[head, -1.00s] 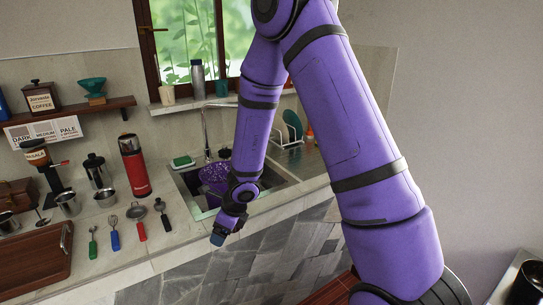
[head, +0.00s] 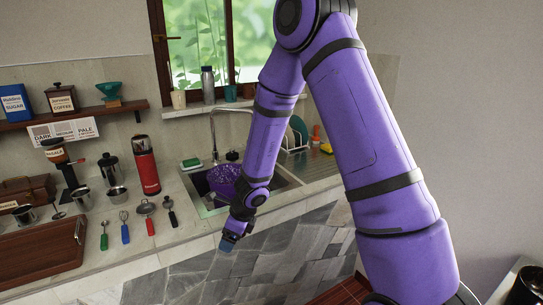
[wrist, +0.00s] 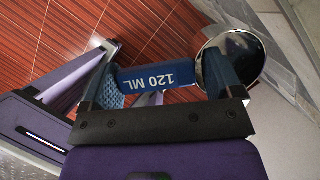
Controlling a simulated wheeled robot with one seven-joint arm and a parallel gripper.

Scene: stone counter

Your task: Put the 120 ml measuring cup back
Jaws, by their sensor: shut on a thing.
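The 120 ml measuring cup has a blue handle (wrist: 158,76) marked "120 ML" and a shiny round metal bowl (wrist: 240,58) in the wrist view. My gripper (wrist: 162,78) is shut on the blue handle, with the bowl just beyond the right finger. In the head view my gripper (head: 230,240) hangs in front of the counter's front edge, below the sink. Only a small blue part (head: 226,245) shows there; the metal bowl cannot be made out.
The stone counter (head: 195,215) holds utensils with green, blue (head: 125,234), red and black handles, metal cups (head: 117,194), a red flask (head: 146,165) and a wooden tray (head: 40,255). A purple colander (head: 222,177) sits in the sink. Red-brown floor (wrist: 60,40) lies below.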

